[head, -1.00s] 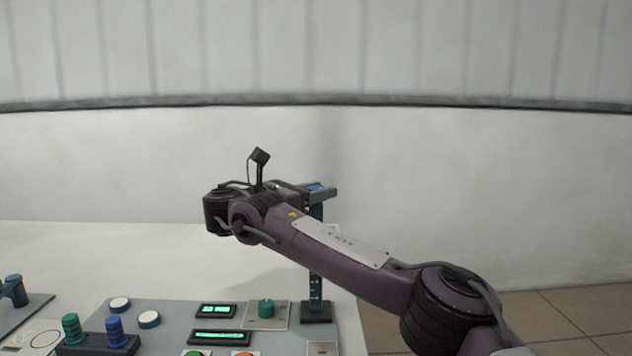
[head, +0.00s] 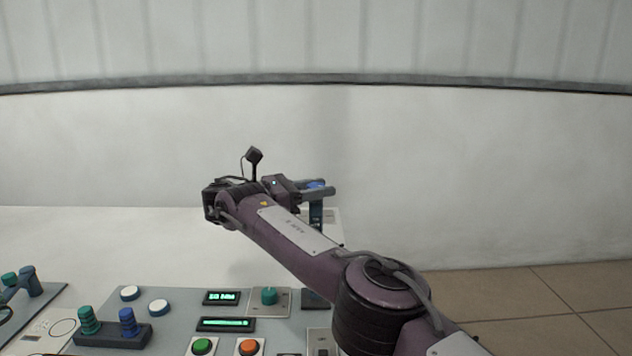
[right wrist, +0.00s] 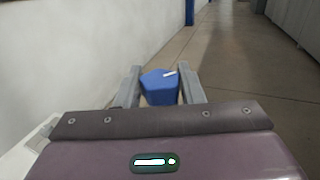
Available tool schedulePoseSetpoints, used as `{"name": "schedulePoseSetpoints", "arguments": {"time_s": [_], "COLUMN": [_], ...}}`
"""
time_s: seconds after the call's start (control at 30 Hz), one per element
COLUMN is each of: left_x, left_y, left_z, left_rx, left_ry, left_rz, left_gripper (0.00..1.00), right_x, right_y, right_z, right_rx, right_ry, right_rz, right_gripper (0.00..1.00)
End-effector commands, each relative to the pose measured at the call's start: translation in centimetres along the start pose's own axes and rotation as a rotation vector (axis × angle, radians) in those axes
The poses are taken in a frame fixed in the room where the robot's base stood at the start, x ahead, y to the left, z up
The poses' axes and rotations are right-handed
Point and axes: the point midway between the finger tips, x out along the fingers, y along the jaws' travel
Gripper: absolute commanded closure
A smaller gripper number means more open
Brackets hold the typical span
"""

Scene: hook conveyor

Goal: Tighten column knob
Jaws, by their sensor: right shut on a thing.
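The column knob is blue with a white mark on top. In the right wrist view the blue knob (right wrist: 159,88) sits between the two grey fingers of my right gripper (right wrist: 165,86). In the head view the knob (head: 315,184) shows as a small blue patch at the top of the dark blue column (head: 316,214). My right gripper (head: 320,189) reaches it from the left and is shut on it. My right arm hides much of the column. My left gripper is not in view.
A grey control panel lies below, with a green dial (head: 269,295), green-lit displays (head: 221,297), a green button (head: 203,346) and an orange button (head: 249,347). Green and blue knobs (head: 127,322) stand at the left. A white wall is behind; tiled floor is at right.

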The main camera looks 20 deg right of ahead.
Motion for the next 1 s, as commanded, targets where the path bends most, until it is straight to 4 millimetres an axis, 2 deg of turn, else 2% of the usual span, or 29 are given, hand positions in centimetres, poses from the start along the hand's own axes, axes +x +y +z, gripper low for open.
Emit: {"name": "schedulePoseSetpoints", "arguments": {"time_s": [0.2, 0.57, 0.6, 0.7, 0.73, 1.0], "left_x": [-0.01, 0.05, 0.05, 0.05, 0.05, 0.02], "left_y": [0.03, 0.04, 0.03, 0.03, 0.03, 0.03], "left_z": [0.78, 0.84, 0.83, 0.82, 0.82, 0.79], "left_rx": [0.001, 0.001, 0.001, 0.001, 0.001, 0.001], "left_ry": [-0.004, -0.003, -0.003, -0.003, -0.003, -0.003], "left_rz": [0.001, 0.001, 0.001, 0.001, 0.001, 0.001], "left_gripper": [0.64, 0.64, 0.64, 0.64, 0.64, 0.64], "right_x": [0.08, 0.10, 0.10, 0.08, 0.07, 0.03], "right_y": [0.01, 0.01, 0.01, 0.01, 0.01, 0.02], "right_z": [0.06, -0.01, -0.02, -0.02, -0.03, -0.03], "right_rx": [0.000, 0.000, 0.000, 0.000, 0.000, 0.000], "right_ry": [0.000, 0.000, 0.000, 0.000, 0.000, 0.000], "right_rz": [-0.011, -0.012, -0.012, -0.012, -0.012, -0.011], "right_gripper": [0.88, 0.88, 0.61, 0.48, 0.45, 0.45]}}
